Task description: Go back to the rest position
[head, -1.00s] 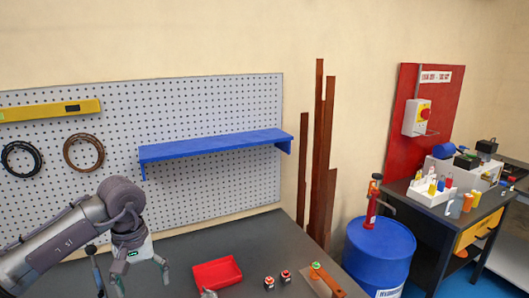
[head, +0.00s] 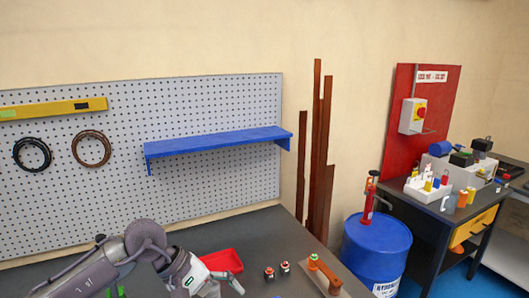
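My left arm comes in from the lower left, low over the grey workbench (head: 190,238). My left gripper (head: 222,289) is at the bottom edge of the view, in front of the red tray (head: 226,260), and covers part of it. One finger reaches out to the right; the other is partly cut off by the frame edge. The fingers look spread, and I see nothing held between them. My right gripper is not in view.
A blue shelf (head: 215,142) hangs on the pegboard (head: 215,105). A blue drum (head: 375,250) with a red pump (head: 369,200) stands beyond the bench's right end.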

